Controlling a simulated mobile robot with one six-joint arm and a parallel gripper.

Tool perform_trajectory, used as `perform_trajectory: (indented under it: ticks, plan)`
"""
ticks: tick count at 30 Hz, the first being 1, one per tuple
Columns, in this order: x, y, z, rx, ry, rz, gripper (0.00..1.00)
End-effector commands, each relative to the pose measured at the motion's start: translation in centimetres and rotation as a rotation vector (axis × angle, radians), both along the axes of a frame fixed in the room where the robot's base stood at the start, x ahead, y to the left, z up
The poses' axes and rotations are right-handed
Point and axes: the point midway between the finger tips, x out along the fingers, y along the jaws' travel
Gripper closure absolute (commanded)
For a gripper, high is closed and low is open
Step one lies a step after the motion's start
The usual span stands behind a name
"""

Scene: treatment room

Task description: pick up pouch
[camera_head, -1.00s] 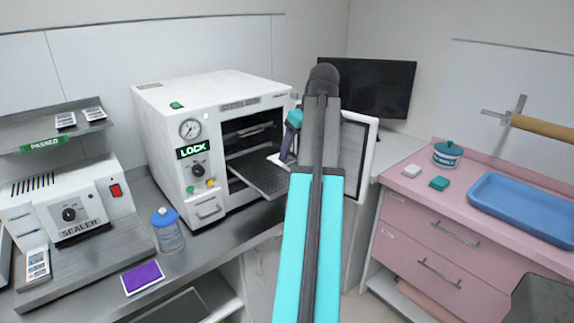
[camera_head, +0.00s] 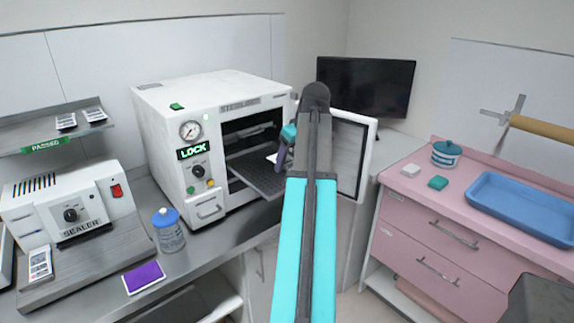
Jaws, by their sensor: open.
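The jaws are open, and I see nothing held. Other pouch-like packets are a purple one with a white edge (camera_head: 143,277) on the counter, a printed white one (camera_head: 39,263) on the sealer, and two (camera_head: 66,121) on the shelf.
The sterilizer's open door (camera_head: 352,158) stands just right of my arm. A blue-capped bottle (camera_head: 169,231) stands on the counter (camera_head: 205,262). A pink cabinet (camera_head: 425,215) at the right bears a blue tray (camera_head: 520,205), a teal-lidded jar (camera_head: 446,155) and small blocks.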

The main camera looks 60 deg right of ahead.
Motion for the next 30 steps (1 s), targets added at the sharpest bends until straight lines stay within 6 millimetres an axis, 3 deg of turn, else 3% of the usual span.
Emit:
perform_trajectory:
  ticks: [8, 16, 17, 30]
  plan:
    - [0.02, 0.02, 0.02, 0.000, 0.000, 0.000, 0.33]
    - [0.04, 0.04, 0.02, 0.001, 0.000, 0.001, 0.75]
    - [0.04, 0.04, 0.02, 0.001, 0.000, 0.001, 0.77]
    - [0.11, 0.01, 0.50, 0.001, 0.000, 0.001, 0.77]
